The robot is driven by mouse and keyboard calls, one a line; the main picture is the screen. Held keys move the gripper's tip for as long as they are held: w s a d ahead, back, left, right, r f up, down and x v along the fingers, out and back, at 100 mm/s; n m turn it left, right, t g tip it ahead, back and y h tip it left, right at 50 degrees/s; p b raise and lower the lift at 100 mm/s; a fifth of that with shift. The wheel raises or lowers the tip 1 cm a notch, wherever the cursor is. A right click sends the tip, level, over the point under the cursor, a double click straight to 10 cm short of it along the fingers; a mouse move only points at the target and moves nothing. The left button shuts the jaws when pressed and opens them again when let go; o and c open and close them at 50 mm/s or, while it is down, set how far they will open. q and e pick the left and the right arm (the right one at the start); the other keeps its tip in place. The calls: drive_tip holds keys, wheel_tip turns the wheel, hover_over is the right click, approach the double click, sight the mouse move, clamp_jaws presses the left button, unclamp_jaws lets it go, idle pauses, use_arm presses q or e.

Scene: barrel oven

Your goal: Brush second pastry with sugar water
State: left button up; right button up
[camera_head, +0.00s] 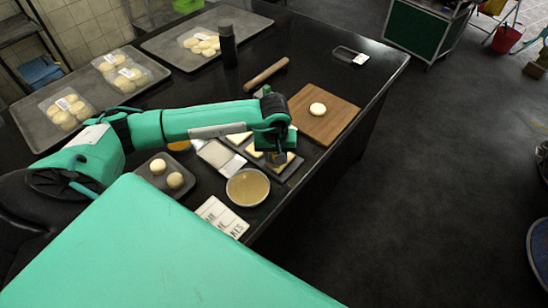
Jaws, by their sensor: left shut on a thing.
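My left gripper (277,152) is above the dark tray (296,170) of pale pastries. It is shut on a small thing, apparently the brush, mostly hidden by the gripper. One pastry (238,138) shows left of the gripper, another (254,150) is just beside it, and a third (284,164) is partly covered by the gripper and what it holds. Whether the brush touches a pastry cannot be told. A round bowl of tan liquid (248,187), apparently the sugar water, stands in front of the tray. My right gripper is out of view.
A wooden board (324,114) with a dough round (318,109) lies at right, near the counter edge. A rolling pin (266,74) and dark bottle (227,46) are behind. A small tray (153,190) with two dough balls and a lettered card (222,217) are in front.

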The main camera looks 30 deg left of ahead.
use_arm(q)
drive_tip(key=shift+w+d+b, duration=0.15)
drive_tip(key=shift+w+b, duration=0.55)
drive_tip(key=shift+w, duration=0.4)
drive_tip(key=shift+w+d+b, duration=0.2)
drive_tip(key=shift+w+b, duration=1)
drive_tip(key=shift+w, duration=0.35)
drive_tip(key=shift+s+a+b, duration=0.15)
drive_tip(key=shift+s, duration=0.65)
drive_tip(key=shift+s+a+b, duration=0.1)
drive_tip(key=shift+s+b, duration=0.05)
drive_tip(key=shift+s, duration=0.65)
drive_tip(key=shift+s+a+b, duration=0.2)
drive_tip(key=shift+s+b, duration=0.25)
drive_tip(key=shift+s, duration=1.05)
